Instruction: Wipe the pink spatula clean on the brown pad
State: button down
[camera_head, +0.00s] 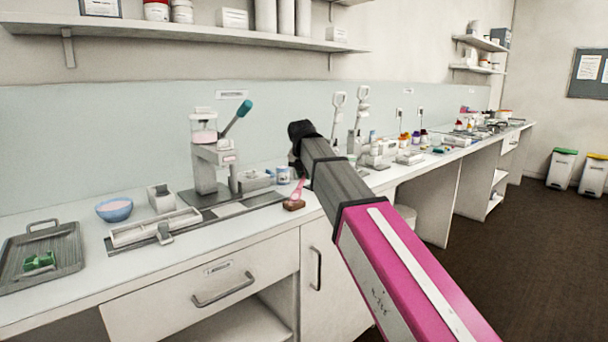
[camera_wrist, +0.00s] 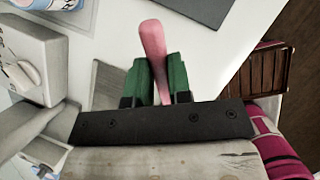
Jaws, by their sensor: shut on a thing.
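My gripper (camera_wrist: 159,72) has green fingers and is shut on the pink spatula (camera_wrist: 152,42) in the wrist view. The spatula's rounded end sticks out beyond the fingers, over the white counter. In the head view, the pink spatula (camera_head: 298,189) slants down to the brown pad (camera_head: 294,205), a small block near the counter's front edge. My arm hides the fingers in the head view.
The mill (camera_head: 210,160) with a teal-knobbed lever stands left of the pad. A small jar (camera_head: 283,175) stands behind the pad. A blue bowl (camera_head: 115,209) and a grey tray (camera_head: 45,255) are farther left. A shelf (camera_head: 190,41) overhangs the counter.

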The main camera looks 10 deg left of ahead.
jog(key=shift+w+d, duration=0.1)
jog(key=shift+w, duration=0.5)
jog(key=shift+s, duration=0.8)
jog(key=shift+w, duration=0.1)
jog(key=shift+w, duration=0.7)
jog(key=shift+s, duration=0.15)
jog(key=shift+s, duration=0.6)
